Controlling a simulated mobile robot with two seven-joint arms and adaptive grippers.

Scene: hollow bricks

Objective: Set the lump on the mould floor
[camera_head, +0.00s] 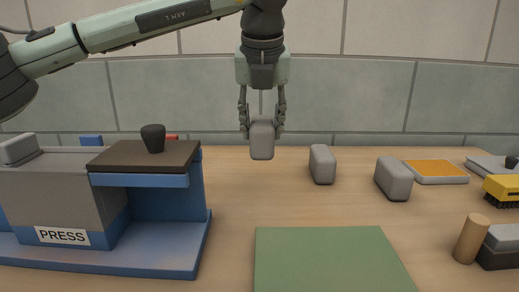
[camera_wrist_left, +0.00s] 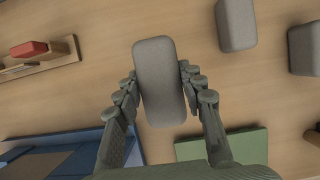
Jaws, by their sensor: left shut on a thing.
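My left gripper (camera_head: 262,127) is shut on a grey rounded lump (camera_head: 262,145) and holds it upright above the table, right of the press. The lump (camera_wrist_left: 160,80) also shows between the fingers in the left wrist view. The blue and grey press (camera_head: 62,200), labelled PRESS, stands at the left. It has a brown slab (camera_head: 145,156) with a black knob on top. The mould floor cannot be made out clearly from here. My right gripper is not in view.
Two more grey lumps (camera_head: 322,165) (camera_head: 393,178) stand on the table to the right. A green mat (camera_head: 330,262) lies at the front. An orange-topped tray (camera_head: 435,171), a yellow object (camera_head: 503,190) and a wooden cylinder (camera_head: 470,240) are at the right. Table between press and lumps is clear.

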